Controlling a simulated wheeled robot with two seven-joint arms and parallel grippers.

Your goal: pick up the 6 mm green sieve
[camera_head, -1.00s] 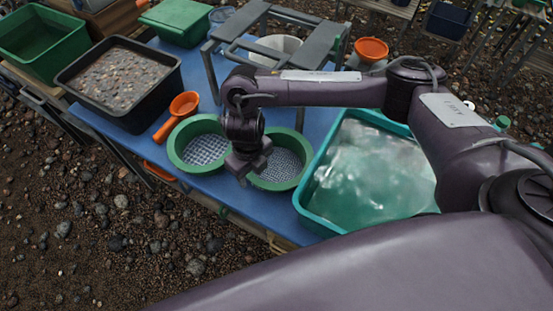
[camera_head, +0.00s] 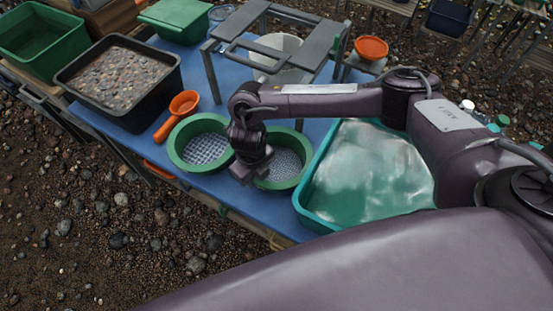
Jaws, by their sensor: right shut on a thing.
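Two round green sieves with grey mesh lie side by side on the blue table. The left green sieve (camera_head: 180,152) is mostly clear to see. The right green sieve (camera_head: 302,150) is partly hidden by my right gripper along its left side. I cannot read which one is 6 mm. My right gripper (camera_head: 243,180) points down at the left rim of the right sieve, close to the left sieve's rim. It is shut on that rim, though the fingertips are hard to make out. The right sieve appears to be still at table level. My left gripper is not in view.
A teal tub of water (camera_head: 310,206) stands right of the sieves. An orange scoop (camera_head: 162,131) and a black bin of gravel (camera_head: 165,90) are to the left. A grey metal stand (camera_head: 212,75) is behind, with a white bucket (camera_head: 262,58). Blue table (camera_head: 215,184) shows in front.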

